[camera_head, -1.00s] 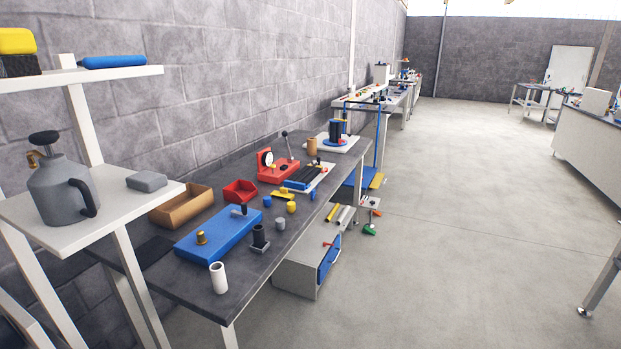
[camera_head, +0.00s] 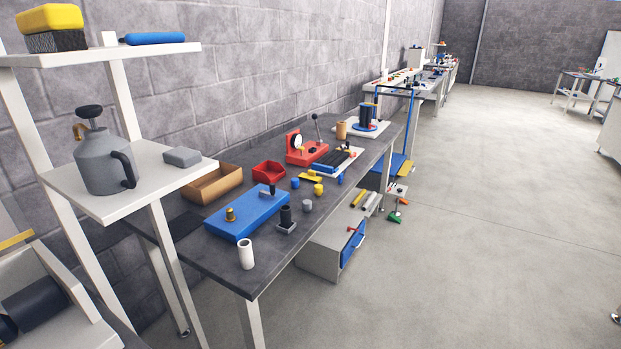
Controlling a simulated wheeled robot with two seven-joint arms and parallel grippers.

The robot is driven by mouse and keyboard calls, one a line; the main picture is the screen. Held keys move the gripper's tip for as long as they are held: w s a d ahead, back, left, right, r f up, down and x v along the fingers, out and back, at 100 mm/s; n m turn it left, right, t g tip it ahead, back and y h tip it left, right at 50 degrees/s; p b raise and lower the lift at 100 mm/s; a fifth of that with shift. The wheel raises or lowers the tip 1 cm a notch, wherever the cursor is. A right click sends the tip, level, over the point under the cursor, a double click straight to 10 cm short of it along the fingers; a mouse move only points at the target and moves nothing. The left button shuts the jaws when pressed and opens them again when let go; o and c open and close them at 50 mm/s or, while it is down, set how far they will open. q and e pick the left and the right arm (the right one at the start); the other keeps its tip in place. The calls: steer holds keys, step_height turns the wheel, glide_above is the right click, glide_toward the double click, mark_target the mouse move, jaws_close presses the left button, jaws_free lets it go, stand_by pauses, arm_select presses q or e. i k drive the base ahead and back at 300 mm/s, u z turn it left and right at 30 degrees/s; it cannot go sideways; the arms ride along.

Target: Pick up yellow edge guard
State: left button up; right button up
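Several yellow things show in the head view, and I cannot tell for sure which one is the edge guard. A small flat yellow piece (camera_head: 310,177) lies on the dark workbench (camera_head: 220,272), in front of the red tray (camera_head: 268,172). A yellow bar (camera_head: 357,199) lies on top of the grey drawer cabinet (camera_head: 322,250) below the bench. A yellow strip (camera_head: 16,240) shows at the lower left edge, partly cut off. Neither of my grippers is in view.
The bench also holds a blue plate (camera_head: 240,216), a white cylinder (camera_head: 247,254), a cardboard box (camera_head: 213,187) and a red press (camera_head: 303,150). A white shelf (camera_head: 130,190) with a grey can (camera_head: 103,163) stands at left. Open concrete floor (camera_head: 480,250) lies to the right.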

mark_target(312, 175)
steer(key=z, duration=0.55)
steer(key=k, duration=0.65)
steer(key=z, duration=0.9)
steer(key=i, duration=3.4)
steer(key=u, duration=0.2)
steer(key=i, duration=1.65)
steer(key=u, duration=1.75)
steer(key=i, duration=0.95)
steer(key=u, duration=1.05)
